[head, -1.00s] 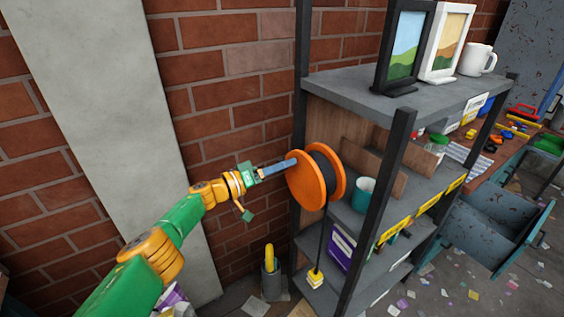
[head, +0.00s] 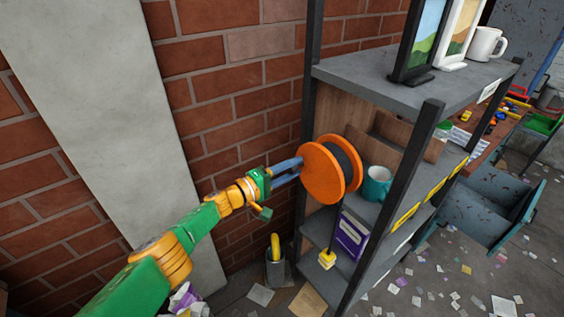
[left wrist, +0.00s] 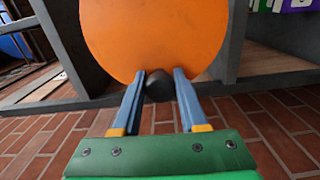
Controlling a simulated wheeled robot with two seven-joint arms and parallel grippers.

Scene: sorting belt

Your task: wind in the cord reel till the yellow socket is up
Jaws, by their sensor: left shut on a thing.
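The cord reel (head: 318,172) has orange round flanges and a dark drum, and sits at the left end of the shelf rack. A black crank knob (left wrist: 159,86) stands out from its near face. My left gripper (head: 298,166) is shut on this knob, one blue finger on each side in the left wrist view (left wrist: 160,75). A dark cord runs down from the reel to the yellow socket (head: 327,259), which hangs well below the reel near the lower shelf. My right gripper is not in view.
A teal mug (head: 377,184) stands right of the reel, and a purple box (head: 350,236) is on the shelf below. A dark rack post (head: 396,190) rises in front. Framed pictures and a white mug (head: 486,44) are on top. A brick wall is behind my arm.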

